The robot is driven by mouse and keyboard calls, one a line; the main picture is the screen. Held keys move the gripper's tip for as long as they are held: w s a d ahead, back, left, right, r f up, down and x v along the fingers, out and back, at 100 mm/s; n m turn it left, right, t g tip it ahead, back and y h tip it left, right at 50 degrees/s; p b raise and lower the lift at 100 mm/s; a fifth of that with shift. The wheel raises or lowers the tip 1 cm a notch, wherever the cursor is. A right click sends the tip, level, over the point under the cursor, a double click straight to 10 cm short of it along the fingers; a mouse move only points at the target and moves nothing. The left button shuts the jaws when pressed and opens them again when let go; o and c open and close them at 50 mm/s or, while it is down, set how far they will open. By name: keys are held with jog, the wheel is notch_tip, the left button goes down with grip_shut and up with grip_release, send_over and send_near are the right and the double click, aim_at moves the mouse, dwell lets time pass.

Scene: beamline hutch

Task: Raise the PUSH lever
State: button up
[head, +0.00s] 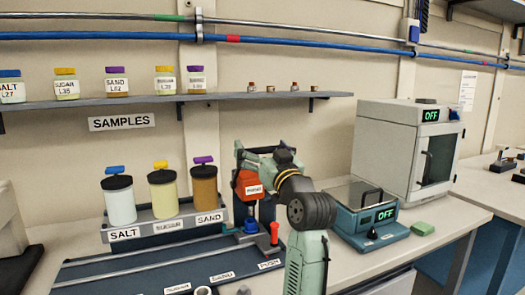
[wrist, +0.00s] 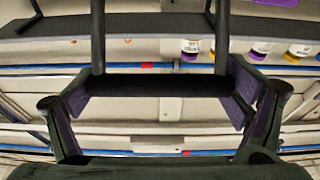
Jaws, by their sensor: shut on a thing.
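A small red lever (head: 274,232) stands upright beside a blue knob, behind the PUSH label (head: 269,264) at the right of the dark board. My gripper (head: 252,158) is up above it, at the top of a dark upright frame with a red labelled block (head: 250,186). In the wrist view my gripper (wrist: 160,96) is shut on a thick dark bar (wrist: 160,84), with one purple-padded finger at each end. Two dark posts run from the bar. My arm hides part of the frame, and I cannot tell whether this bar belongs to the PUSH lever.
Salt, sugar and sand dispensers stand on a grey stand (head: 168,227) at left. A shelf (head: 160,101) with sample jars hangs above. A teal device (head: 372,228) reading OFF, a green block (head: 423,229) and a white oven (head: 402,150) are at right.

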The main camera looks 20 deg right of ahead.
jog(key=shift+r, duration=0.15)
jog(key=shift+c, duration=0.2)
jog(key=o, duration=1.4)
jog(key=shift+s, duration=0.1)
jog(key=v, duration=1.2)
